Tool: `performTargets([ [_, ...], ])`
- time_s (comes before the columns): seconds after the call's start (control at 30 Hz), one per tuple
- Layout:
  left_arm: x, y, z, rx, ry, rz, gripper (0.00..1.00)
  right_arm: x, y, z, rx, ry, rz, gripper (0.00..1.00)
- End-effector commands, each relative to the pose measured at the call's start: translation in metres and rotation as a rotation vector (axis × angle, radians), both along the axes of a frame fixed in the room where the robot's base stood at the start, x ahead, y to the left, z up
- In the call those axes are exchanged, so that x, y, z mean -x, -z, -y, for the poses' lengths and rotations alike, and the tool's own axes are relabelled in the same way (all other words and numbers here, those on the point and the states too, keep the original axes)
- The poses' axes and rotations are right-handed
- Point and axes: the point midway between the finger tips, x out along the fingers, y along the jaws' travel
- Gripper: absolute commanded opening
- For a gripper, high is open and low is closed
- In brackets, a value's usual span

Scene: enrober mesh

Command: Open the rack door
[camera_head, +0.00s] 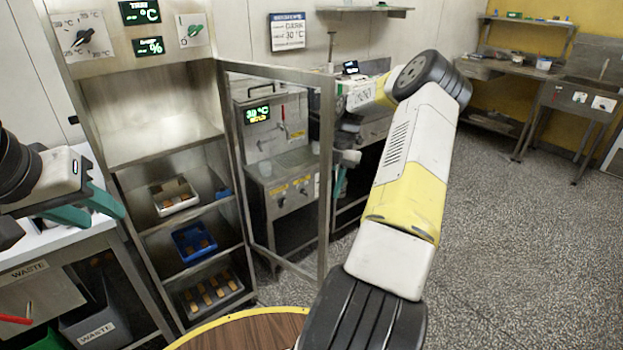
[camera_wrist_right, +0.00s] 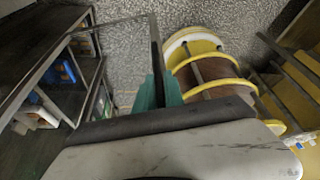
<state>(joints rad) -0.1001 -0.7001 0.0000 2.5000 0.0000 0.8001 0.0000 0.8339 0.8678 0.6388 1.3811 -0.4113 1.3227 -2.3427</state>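The metal rack (camera_head: 165,150) stands at the left in the head view, with its shelves exposed. Its rack door (camera_head: 325,190), a see-through metal frame, is swung out from the rack's right side, well open. The door frame also shows in the right wrist view (camera_wrist_right: 155,45). My right gripper (camera_head: 340,178) is at the door's free edge. In the right wrist view its teal fingers (camera_wrist_right: 159,92) lie on both sides of the door's edge bar, close against it. My left gripper (camera_head: 100,212) is open and empty, left of the rack above the white counter.
Trays with brown pieces, including a blue tray (camera_head: 194,242), sit on the rack shelves. A machine with a display (camera_head: 275,140) stands behind the door. A round wooden-topped table (camera_head: 245,335) is in front. Waste bins (camera_head: 95,325) stand at left. The floor at right is clear.

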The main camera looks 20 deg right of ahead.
Motion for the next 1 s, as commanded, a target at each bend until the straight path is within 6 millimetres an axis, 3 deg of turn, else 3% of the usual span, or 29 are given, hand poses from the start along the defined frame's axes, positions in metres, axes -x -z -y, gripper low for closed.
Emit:
performTargets([
  [0.1,0.000,0.000,0.000,0.000,0.000,0.000,0.36,0.000,0.000,0.000,-0.001,0.001,-0.001,0.33],
  [0.47,0.000,0.000,0.000,0.000,0.000,0.000,0.36,-0.002,-0.005,0.001,0.000,0.000,0.001,0.33],
  [0.8,0.000,0.000,0.000,0.000,0.000,0.000,0.36,-0.015,-0.055,0.018,0.001,0.001,0.003,0.33],
  [1.0,0.000,0.000,0.000,0.000,0.000,0.000,0.36,-0.018,-0.071,0.023,-0.001,0.000,0.001,0.33],
])
